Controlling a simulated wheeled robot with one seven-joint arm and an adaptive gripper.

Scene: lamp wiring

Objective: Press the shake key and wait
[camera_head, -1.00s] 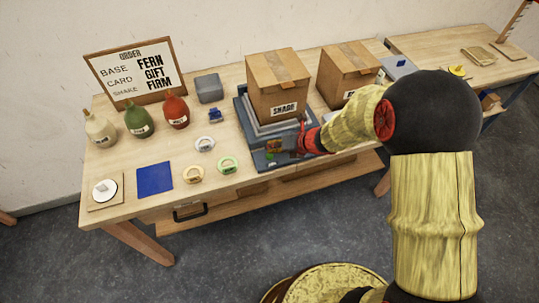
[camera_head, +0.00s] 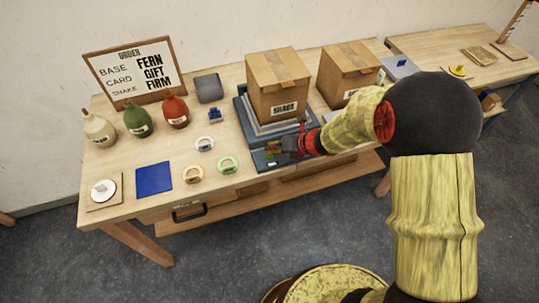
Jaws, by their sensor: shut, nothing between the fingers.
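A dark blue machine (camera_head: 243,118) stands on the wooden table, with a cardboard box (camera_head: 275,82) on its raised platform. The box has a white label that appears to read SHADE. My gripper (camera_head: 284,147) is shut and empty, with its fingertips low over the machine's front panel. Small green and reddish marks show on the panel beside the fingertips. I cannot tell which one is the shake key, or whether the fingertips touch it, since the gripper covers part of the panel. An order board (camera_head: 135,70) reads BASE, CARD, SHAKE and FERN, GIFT, FIRM.
A second cardboard box (camera_head: 345,72) stands right of the machine. Cream (camera_head: 99,128), green (camera_head: 137,120) and red (camera_head: 175,111) bottles stand at left.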

